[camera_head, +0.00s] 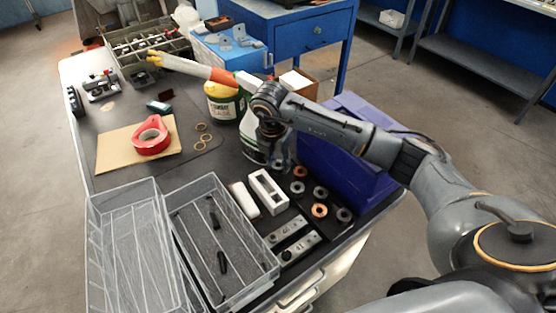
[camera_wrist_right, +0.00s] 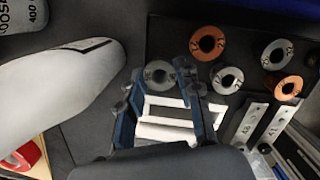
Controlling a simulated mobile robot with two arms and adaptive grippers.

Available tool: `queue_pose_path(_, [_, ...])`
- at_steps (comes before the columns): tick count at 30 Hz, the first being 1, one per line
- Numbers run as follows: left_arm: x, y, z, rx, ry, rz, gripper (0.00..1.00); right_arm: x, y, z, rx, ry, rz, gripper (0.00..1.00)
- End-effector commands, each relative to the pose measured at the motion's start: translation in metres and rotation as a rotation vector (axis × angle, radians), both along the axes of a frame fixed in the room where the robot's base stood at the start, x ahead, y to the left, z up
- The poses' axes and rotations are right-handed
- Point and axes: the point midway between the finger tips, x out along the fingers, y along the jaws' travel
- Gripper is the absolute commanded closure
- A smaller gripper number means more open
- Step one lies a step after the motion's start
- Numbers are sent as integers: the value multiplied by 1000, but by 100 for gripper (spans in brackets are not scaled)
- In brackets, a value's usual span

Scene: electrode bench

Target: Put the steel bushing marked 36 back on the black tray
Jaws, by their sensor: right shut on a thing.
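My right gripper (camera_head: 280,160) reaches down over the back end of the black tray (camera_wrist_right: 172,38). In the right wrist view its fingers (camera_wrist_right: 157,85) are shut on a steel bushing (camera_wrist_right: 158,73), near the tray's left edge. Its mark is not readable, and I cannot tell whether it touches the tray. Other bushings stand on the tray: copper ones (camera_wrist_right: 208,42) (camera_wrist_right: 282,87) and steel ones (camera_wrist_right: 227,79) (camera_wrist_right: 277,53). Their marks are too small to read surely. My left gripper is not in view.
A white slotted block (camera_head: 268,191) and marked metal bars (camera_head: 298,247) lie near the tray. A blue bin (camera_head: 345,160) stands right behind it. A white bottle (camera_wrist_right: 60,90) stands close left of the gripper.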

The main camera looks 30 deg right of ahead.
Motion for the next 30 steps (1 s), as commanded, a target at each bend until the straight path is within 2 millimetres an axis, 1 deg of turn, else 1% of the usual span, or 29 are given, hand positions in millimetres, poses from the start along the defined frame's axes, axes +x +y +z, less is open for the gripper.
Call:
queue_pose_path(4, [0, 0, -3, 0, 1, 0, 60, 0, 0, -4, 0, 0, 0, 100])
queue_pose_path(12, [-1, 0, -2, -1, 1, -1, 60, 0, 0, -3, 0, 0, 0, 100])
queue_pose_path(13, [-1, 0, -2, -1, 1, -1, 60, 0, 0, -3, 0, 0, 0, 62])
queue_pose_path(16, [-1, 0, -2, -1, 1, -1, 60, 0, 0, -3, 0, 0, 0, 41])
queue_pose_path(17, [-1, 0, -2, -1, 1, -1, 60, 0, 0, -3, 0, 0, 0, 39])
queue_pose_path(26, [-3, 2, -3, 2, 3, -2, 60, 0, 0, -3, 0, 0, 0, 39])
queue_pose_path(29, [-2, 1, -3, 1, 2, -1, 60, 0, 1, 5, 1, -1, 0, 39])
queue_pose_path(30, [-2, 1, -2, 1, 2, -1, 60, 0, 2, 10, 1, -2, 0, 39])
